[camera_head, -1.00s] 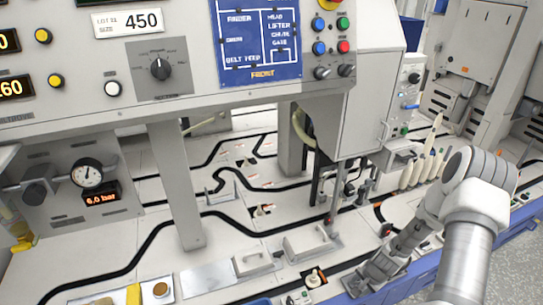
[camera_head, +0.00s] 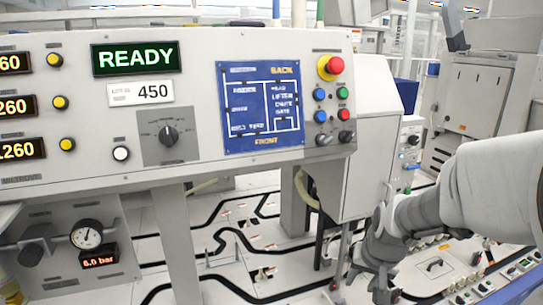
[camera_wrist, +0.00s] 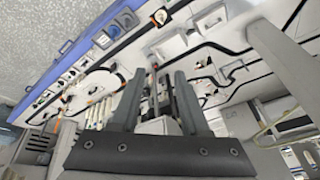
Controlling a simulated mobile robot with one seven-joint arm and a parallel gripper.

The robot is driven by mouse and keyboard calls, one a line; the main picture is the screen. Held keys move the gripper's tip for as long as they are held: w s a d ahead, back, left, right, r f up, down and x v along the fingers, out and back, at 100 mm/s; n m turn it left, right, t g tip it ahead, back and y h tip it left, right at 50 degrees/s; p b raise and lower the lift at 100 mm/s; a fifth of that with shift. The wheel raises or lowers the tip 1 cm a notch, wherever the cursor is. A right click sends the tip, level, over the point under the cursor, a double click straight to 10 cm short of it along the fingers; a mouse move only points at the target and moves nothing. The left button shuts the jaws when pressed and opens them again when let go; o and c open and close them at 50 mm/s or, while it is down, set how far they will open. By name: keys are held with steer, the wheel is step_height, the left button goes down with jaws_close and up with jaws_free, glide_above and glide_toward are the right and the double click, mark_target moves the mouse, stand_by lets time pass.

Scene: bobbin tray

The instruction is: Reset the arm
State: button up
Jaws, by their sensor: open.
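My gripper (camera_wrist: 158,100) is open in the wrist view, its two dark fingers apart with nothing between them. Past the fingers the wrist view shows the white work surface (camera_wrist: 215,45) with black track lines, at a slant. In the head view my arm comes in from the right edge, and my gripper (camera_head: 380,290) hangs low at the right of the machine, above the work surface. Its fingertips are small and partly lost against the machine parts there.
A grey control panel (camera_head: 200,90) with a READY display (camera_head: 137,58) fills the upper left. A red button (camera_head: 335,66) sits at its right end. A grey housing (camera_head: 365,125) stands close left of my arm. A pressure gauge (camera_head: 87,236) is lower left.

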steer(key=s+a+r+n+t, duration=0.1)
steer(key=s+a+r+n, duration=0.15)
steer(key=s+r, duration=0.45)
steer(key=s+a+r+n, duration=0.1)
steer(key=s+a+r, duration=0.3)
steer(key=s, duration=0.6)
step_height(320, 180, up, 19)
steer(key=d+p, duration=0.1)
steer(key=p, duration=1.7)
steer(key=shift+d+r+p, duration=0.15)
steer(key=shift+r+p, duration=0.05)
steer(key=shift+p, duration=0.15)
